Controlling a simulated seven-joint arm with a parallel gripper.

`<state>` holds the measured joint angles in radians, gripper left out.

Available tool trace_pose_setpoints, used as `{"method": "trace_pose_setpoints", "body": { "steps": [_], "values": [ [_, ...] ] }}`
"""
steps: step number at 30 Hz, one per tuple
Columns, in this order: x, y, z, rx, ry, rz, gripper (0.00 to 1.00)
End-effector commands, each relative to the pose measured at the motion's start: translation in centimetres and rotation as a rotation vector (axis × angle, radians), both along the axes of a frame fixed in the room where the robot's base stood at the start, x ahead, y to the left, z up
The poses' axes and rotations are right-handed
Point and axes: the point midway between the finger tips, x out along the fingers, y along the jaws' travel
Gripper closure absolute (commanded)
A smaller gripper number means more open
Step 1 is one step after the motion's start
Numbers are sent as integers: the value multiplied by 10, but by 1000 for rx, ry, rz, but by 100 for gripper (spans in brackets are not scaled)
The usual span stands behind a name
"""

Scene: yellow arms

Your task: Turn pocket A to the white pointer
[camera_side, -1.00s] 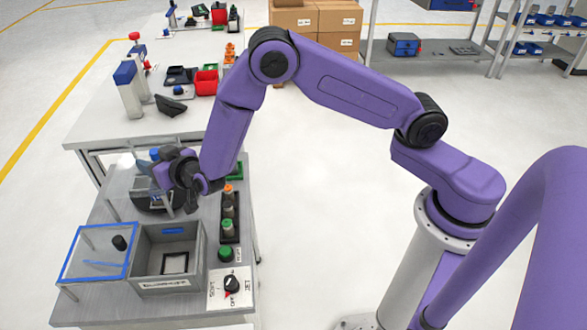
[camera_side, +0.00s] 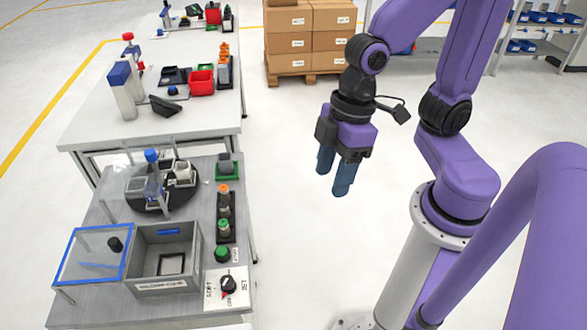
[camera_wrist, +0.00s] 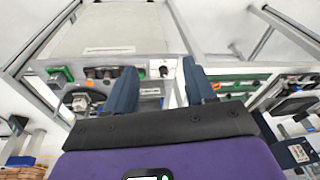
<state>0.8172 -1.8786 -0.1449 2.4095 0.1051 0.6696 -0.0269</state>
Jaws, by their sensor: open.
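A round black turntable (camera_side: 147,205) lies on the near grey bench. A white part (camera_side: 183,171) sits at its right rear, and a blue-capped post (camera_side: 152,165) stands at its middle. Clear-looking pocket pieces sit around it. I cannot read which pocket is A, and I cannot make out the white pointer. The turntable also shows small in the wrist view (camera_wrist: 72,103), left of my fingers. My gripper (camera_side: 334,176) hangs over the floor to the right of the bench, well apart from the turntable. Its blue fingers are apart and empty, also in the wrist view (camera_wrist: 160,78).
A grey bin (camera_side: 195,267) and a blue-edged clear lid (camera_side: 68,255) stand at the bench front. A black holder with green and orange-topped parts (camera_side: 225,215), a green button (camera_side: 222,253) and a selector knob (camera_side: 228,286) line the right edge. Floor below my gripper is clear.

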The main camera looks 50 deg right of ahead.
Motion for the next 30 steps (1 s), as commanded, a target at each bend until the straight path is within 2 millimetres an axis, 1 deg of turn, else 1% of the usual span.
{"method": "trace_pose_setpoints", "body": {
  "steps": [1, 3, 5, 6, 8, 9, 11, 14, 17, 19, 23, 24, 26, 27, 29, 30],
  "values": [
    [-12, -19, 2, -42, 5, 25, 45],
    [-24, -41, 3, -102, 13, 52, 45],
    [-31, -56, 4, -141, 16, 68, 45],
    [-34, -63, 4, -159, 18, 74, 48],
    [-37, -70, 4, -179, 20, 81, 68],
    [-38, -72, 4, -187, 21, 84, 81],
    [-39, -74, 4, -193, 22, 86, 100],
    [-39, -73, 4, -191, 28, 77, 100],
    [-41, -64, 3, -168, 74, 21, 100],
    [-43, -53, 2, -138, 138, -59, 100],
    [-43, -18, 0, -51, 304, -291, 100],
    [-40, -5, -1, -20, 357, -374, 100],
    [-33, 12, -1, 27, 434, -498, 100],
    [-27, 24, -2, 57, 484, -583, 100],
    [-16, 41, -3, 105, 556, -711, 100],
    [-7, 51, -4, 136, 604, -799, 100]
  ]
}}
